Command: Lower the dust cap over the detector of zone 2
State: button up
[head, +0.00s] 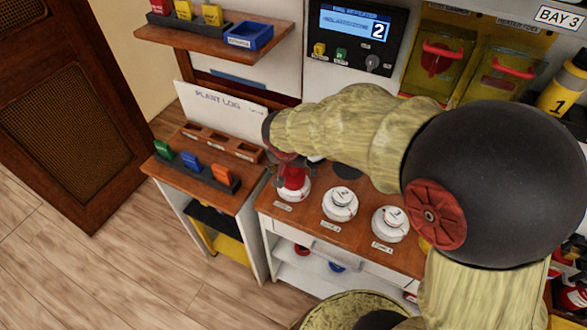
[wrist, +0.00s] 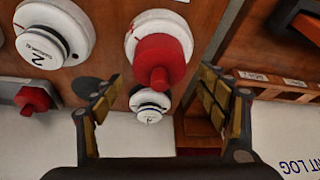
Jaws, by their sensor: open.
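In the head view, several white round detectors stand on a wooden counter. The middle front detector (head: 340,203) carries a mark that reads as 2 in the wrist view (wrist: 45,38), and its top is bare. The left front detector (wrist: 133,42) has a red dust cap (wrist: 160,58) seated on it, its knob toward the camera; the cap also shows in the head view (head: 293,180). My gripper (wrist: 160,78) is open, with one finger on each side of the cap's knob and no clear contact. In the head view my wrist partly hides the cap.
A right front detector (head: 390,223) is uncapped. A side stand with a module rack (head: 205,178) is at left. A wall panel (head: 352,38) displays 2.

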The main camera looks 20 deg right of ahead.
jog(key=v, duration=1.1)
jog(key=shift+s+r, duration=0.15)
jog(key=shift+r, duration=0.2)
jog(key=shift+a, duration=0.1)
jog(key=s+d+r+n+t+y, duration=0.1)
jog(key=s+r+n, duration=0.2)
jog(key=s, duration=0.6)
jog(key=s+d+r+n+y, duration=0.1)
jog(key=s+r+n, duration=0.1)
jog(key=s, duration=0.7)
jog(key=shift+s+d+r+n+t, duration=0.25)
jog(key=shift+r+n+t, duration=0.15)
jog(key=shift+n, duration=0.3)
